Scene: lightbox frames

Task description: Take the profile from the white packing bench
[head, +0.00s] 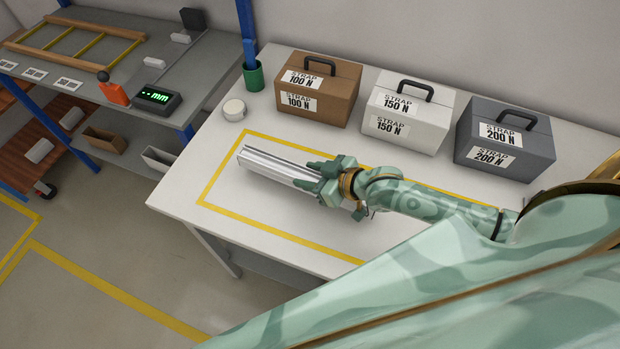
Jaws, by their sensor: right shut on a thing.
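The profile (270,164) is a long silver-grey bar on the white packing bench (178,197). It lies at a slant inside the yellow taped outline on the bench top. My right gripper (318,177) is shut on the profile near its right end, and the fingers and wrist hide that end. I cannot tell whether the profile touches the bench or is slightly above it. My left gripper is not in view.
Brown (318,90), white (408,110) and grey (504,140) strap boxes stand along the back of the bench. A white round thing (234,110) and a green cup (253,77) are at the back left. A grey table with a display (158,98) stands further left.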

